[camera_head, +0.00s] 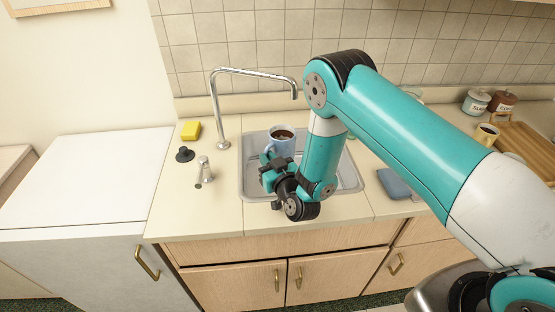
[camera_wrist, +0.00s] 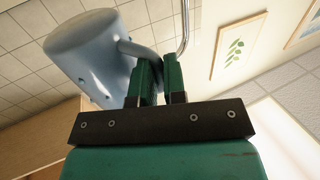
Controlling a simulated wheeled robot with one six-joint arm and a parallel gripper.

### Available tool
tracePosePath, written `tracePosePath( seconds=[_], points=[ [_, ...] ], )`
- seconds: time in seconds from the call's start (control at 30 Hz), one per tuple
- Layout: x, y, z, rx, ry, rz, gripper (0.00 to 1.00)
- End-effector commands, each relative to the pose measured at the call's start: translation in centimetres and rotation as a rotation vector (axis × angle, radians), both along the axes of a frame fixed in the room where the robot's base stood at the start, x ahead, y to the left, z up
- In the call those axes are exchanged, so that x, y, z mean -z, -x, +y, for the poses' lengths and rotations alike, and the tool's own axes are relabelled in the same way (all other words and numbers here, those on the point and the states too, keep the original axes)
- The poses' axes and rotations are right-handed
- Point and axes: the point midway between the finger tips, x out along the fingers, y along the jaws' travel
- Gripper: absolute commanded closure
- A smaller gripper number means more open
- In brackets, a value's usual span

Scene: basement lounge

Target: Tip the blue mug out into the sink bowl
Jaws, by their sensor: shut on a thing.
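The blue mug (camera_head: 281,141) is upright over the sink bowl (camera_head: 345,178) in the head view, with dark brown contents showing at its top. In the wrist view the mug (camera_wrist: 90,50) fills the upper left, its handle between the fingers. My gripper (camera_head: 272,167) is shut on the mug's handle; the fingers also show in the wrist view (camera_wrist: 163,82). My arm hides part of the sink bowl. The chrome faucet (camera_head: 250,72) arches up behind the mug, its spout end right of the mug.
A yellow sponge (camera_head: 190,130), a black stopper (camera_head: 185,154) and a soap dispenser (camera_head: 204,172) stand left of the sink. A folded blue cloth (camera_head: 394,184) lies to the right.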

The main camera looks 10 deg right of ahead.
Motion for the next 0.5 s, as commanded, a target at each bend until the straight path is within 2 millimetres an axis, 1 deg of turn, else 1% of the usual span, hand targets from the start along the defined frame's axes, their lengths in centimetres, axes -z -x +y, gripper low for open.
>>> tracePosePath(
  seconds=[0.03, 0.27, 0.37, 0.5],
  points=[
    [0.0, -0.1, -0.2, 0.004, 0.005, -0.002, 1.00],
    [-0.2, 0.0, -0.1, 0.002, 0.001, -0.002, 1.00],
    [-1.0, 0.0, 0.0, 0.001, 0.000, -0.002, 1.00],
    [-2.8, 0.0, 0.0, 0.001, -0.001, -0.003, 1.00]
  ],
)
